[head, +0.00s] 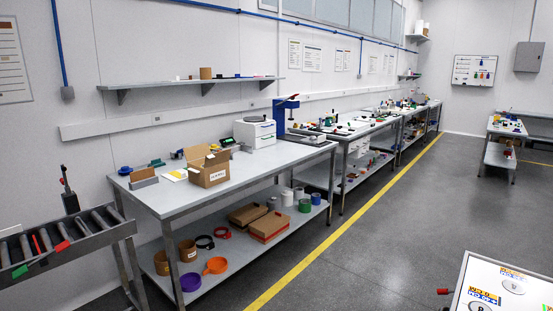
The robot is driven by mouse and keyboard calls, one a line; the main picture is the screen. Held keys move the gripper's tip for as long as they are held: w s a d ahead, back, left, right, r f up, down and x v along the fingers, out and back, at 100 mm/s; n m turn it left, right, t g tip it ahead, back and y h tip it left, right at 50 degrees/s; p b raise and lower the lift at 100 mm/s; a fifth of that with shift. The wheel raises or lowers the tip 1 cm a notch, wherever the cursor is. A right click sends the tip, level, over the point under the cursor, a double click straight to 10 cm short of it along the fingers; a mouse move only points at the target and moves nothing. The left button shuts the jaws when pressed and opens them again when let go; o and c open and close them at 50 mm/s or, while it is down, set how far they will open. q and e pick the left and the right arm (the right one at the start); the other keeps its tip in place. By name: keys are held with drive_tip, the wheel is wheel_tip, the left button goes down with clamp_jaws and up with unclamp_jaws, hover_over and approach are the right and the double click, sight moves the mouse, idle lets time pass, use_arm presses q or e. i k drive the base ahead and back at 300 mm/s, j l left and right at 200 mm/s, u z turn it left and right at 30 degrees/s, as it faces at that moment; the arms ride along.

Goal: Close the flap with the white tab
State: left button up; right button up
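A small brown cardboard box (209,176) stands on the near workbench (245,172), towards its left end. Its top flaps (197,152) stand up and look open. The front face carries a white label with dark print. I cannot make out a white tab on any flap at this size. Neither of my grippers is in view.
A roller conveyor (60,243) is at left. The floor (360,235) right of the bench is clear.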

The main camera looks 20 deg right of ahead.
sight(221, 157)
drive_tip(key=z, duration=0.3)
drive_tip(key=i+j+z, duration=0.1)
drive_tip(key=i, duration=0.5)
drive_tip(key=i+j+z, duration=0.1)
drive_tip(key=i, duration=0.5)
drive_tip(key=i+j, duration=0.25)
drive_tip(key=i, duration=0.35)
drive_tip(key=l+z, duration=0.05)
